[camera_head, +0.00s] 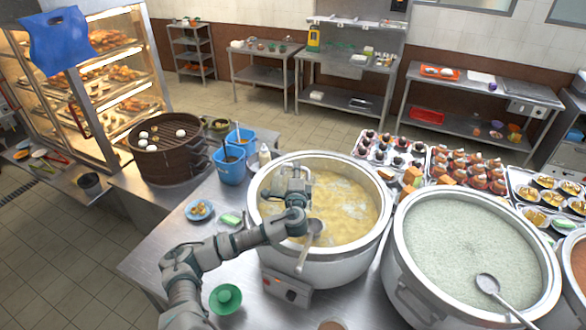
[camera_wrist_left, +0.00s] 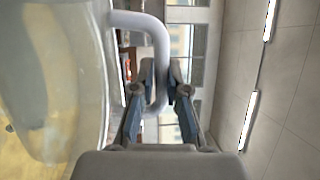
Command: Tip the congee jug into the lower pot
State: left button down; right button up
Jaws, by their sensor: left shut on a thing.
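My left gripper (camera_head: 297,184) is above the pot of yellow congee (camera_head: 345,205). In the left wrist view, its fingers (camera_wrist_left: 155,90) are shut on the pale handle (camera_wrist_left: 158,45) of a clear jug (camera_wrist_left: 85,75). The jug has a pale yellowish mass inside. In the head view the jug is hard to make out against the congee, and its tilt cannot be told. A second large pot (camera_head: 540,262) with whitish congee stands to the right. My right gripper is not in view.
One ladle (camera_head: 312,232) leans over the near side of the yellow pot; another ladle (camera_head: 488,285) is in the white pot. Blue containers (camera_head: 230,165), a steamer (camera_head: 168,155) and a green bowl (camera_head: 225,298) stand to the left. Trays of cups (camera_head: 392,153) fill the counter behind.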

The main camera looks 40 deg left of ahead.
pick_arm(q)
jog(key=shift+d+f, duration=0.1)
jog(key=shift+d, duration=0.1)
jog(key=shift+w+d+r+m+t+p, duration=0.2)
jog(key=shift+w+d+m, duration=0.05)
jog(key=shift+d+m, duration=0.35)
jog(key=shift+w+d+r+m+t+p, duration=0.15)
jog(key=shift+w+d+m+t+p, duration=0.1)
jog(key=shift+d+m, duration=0.3)
dwell(1.1)
